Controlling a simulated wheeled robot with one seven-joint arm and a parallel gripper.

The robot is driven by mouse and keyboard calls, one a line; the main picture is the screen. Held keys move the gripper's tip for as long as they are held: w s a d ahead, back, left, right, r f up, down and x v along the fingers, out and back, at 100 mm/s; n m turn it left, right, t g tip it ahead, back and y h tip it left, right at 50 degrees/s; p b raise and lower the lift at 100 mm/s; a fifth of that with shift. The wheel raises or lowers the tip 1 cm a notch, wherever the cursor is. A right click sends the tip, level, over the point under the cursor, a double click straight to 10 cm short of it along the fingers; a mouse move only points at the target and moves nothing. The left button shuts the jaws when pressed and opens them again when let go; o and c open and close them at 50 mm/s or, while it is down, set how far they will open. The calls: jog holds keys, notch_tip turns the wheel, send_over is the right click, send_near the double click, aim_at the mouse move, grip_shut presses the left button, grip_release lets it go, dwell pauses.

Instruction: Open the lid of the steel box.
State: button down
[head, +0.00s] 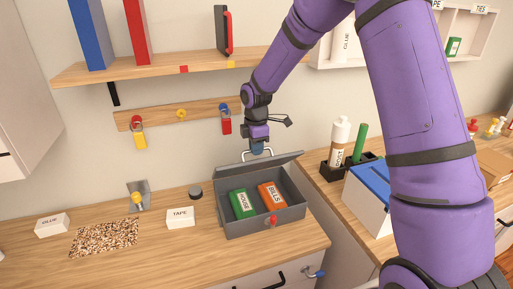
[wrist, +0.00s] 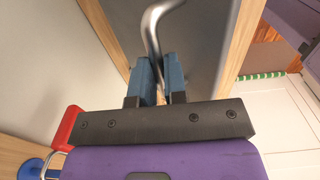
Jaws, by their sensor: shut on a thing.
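The grey steel box (head: 262,226) stands on the wooden counter. Its lid (head: 258,168) is raised and tilted at the back, so the inside shows. A green packet labelled HOUSE (head: 242,203) and an orange packet labelled BILLS (head: 272,195) lie inside. A small red part (head: 271,221) sits at the box's front. My gripper (head: 257,149) is at the lid's upper edge, by its metal handle. In the wrist view, the blue fingertips (wrist: 159,80) are shut on the curved metal handle (wrist: 152,30), with the grey lid (wrist: 195,45) behind.
Padlocks hang on a rail (head: 160,118) behind, close to my wrist. A dark caddy (head: 333,170) with a bottle and a blue-lidded white bin (head: 366,205) stand right.

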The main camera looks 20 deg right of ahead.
jog(key=c, duration=1.2)
grip_release()
jog(key=shift+w+f, duration=0.1)
jog(key=shift+f, duration=0.1)
jog(key=shift+o, duration=0.2)
